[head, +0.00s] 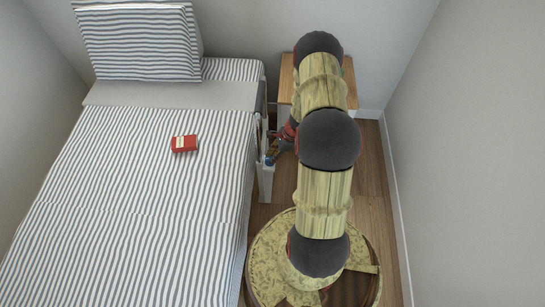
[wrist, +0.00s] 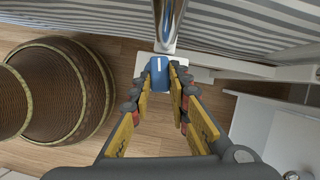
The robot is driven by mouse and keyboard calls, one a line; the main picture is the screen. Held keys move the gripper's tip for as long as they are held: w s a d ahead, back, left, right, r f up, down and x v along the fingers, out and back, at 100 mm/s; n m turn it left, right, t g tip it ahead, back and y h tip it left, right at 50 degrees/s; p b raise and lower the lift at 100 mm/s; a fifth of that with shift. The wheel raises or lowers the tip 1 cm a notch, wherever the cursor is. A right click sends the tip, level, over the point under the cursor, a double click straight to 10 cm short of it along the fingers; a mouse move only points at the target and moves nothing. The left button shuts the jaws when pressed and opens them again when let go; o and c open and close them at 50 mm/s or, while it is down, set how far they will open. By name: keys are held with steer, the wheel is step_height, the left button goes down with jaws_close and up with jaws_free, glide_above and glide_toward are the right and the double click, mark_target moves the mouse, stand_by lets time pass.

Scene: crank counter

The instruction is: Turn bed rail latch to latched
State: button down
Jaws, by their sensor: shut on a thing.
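The bed rail latch has a blue grip (wrist: 159,74) with a white line on it, at the end of a shiny metal bar (wrist: 169,22). A white plate (wrist: 147,62) lies behind it in the wrist view. My gripper (wrist: 162,80) is shut on the blue grip, one finger on each side. In the head view my gripper (head: 281,143) is at the bed's right side, at the white bed rail (head: 265,182). The arm and gripper partly hide the latch there, and a small bit of blue (head: 269,160) shows.
A wooden-topped nightstand (head: 286,84) stands behind my arm. Wooden floor (head: 370,175) is clear towards the right wall.

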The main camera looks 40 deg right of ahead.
steer(key=shift+m+t+h+b, duration=0.3)
steer(key=shift+m+b, duration=0.25)
steer(key=shift+m, duration=0.65)
steer(key=shift+s+a, duration=0.1)
steer(key=c, duration=1.7)
jaws_free()
steer(key=v, duration=1.2)
steer(key=shift+a, duration=0.1)
